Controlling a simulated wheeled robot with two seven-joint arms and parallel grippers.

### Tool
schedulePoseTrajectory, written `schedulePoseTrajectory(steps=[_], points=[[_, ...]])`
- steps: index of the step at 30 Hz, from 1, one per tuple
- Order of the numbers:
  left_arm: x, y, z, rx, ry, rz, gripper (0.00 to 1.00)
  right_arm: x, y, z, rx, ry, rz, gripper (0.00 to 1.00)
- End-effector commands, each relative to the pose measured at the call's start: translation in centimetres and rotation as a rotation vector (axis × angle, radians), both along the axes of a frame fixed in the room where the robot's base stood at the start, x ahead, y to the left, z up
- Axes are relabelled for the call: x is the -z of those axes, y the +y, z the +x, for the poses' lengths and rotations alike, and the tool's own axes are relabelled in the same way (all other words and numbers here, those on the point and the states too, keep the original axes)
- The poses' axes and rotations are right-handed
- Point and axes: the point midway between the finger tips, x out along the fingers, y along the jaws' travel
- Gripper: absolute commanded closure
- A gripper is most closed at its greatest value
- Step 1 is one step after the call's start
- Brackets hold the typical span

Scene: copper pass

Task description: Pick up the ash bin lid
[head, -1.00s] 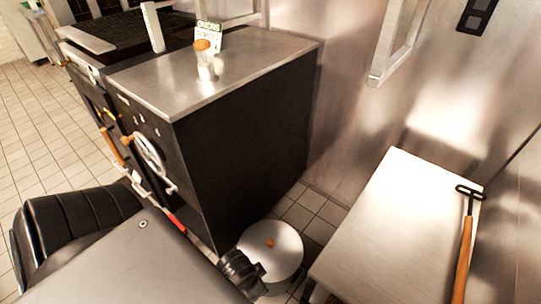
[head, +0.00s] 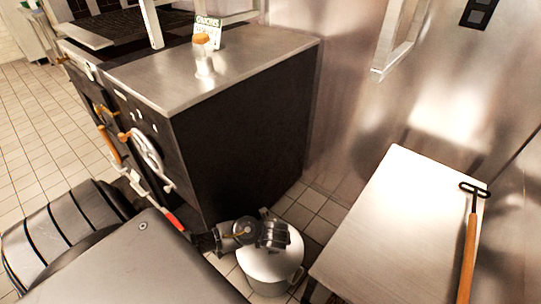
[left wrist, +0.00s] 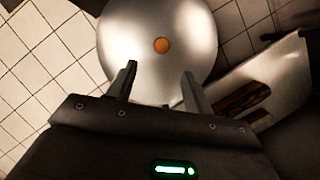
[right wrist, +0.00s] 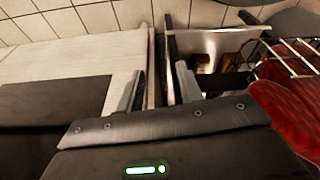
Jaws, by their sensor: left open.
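The ash bin lid (head: 262,262) is a round, shiny metal disc on top of the ash bin (head: 287,283), on the floor beside the black oven. In the left wrist view the lid (left wrist: 150,20) fills the upper middle, with its orange knob (left wrist: 161,45) visible. My left gripper (head: 273,235) is over the lid and hides the knob in the head view. In the left wrist view its fingers (left wrist: 158,85) are apart and empty, with the knob beyond the tips and roughly centred between them. My right gripper (right wrist: 160,82) appears open and empty, away from the lid.
The black oven (head: 245,130) with a steel top stands left of the bin. A steel table (head: 375,230) is on the right, with a wooden-handled tool (head: 468,250) on it. A wire rack (right wrist: 290,55) and a red object (right wrist: 285,110) show in the right wrist view.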

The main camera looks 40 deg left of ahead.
Motion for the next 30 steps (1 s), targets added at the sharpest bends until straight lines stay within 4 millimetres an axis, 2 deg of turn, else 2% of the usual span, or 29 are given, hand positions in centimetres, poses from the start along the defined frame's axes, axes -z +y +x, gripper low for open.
schedulePoseTrajectory(steps=[5, 15, 25, 28, 30], points=[[1.0, 0.2, 0.2, 0.004, 0.003, 0.002, 0.49, -0.6, 0.0, 0.1, 0.000, -0.008, 0.000, 0.64], [4.9, 1.4, 1.3, 0.001, 0.003, 0.000, 0.49, -5.0, -0.2, -0.6, 0.004, -0.033, 0.001, 0.64], [5.7, 1.7, 1.7, -0.001, 0.000, -0.002, 0.49, -6.1, -0.3, -0.9, 0.005, -0.039, 0.001, 0.64], [6.9, 2.2, 2.2, -0.001, 0.001, -0.002, 0.49, -7.2, -0.3, -1.3, 0.005, -0.047, 0.001, 0.64], [8.2, 2.8, 2.8, -0.003, 0.001, -0.002, 0.49, -7.9, 0.1, -0.5, -0.010, -0.111, 0.013, 0.64]])
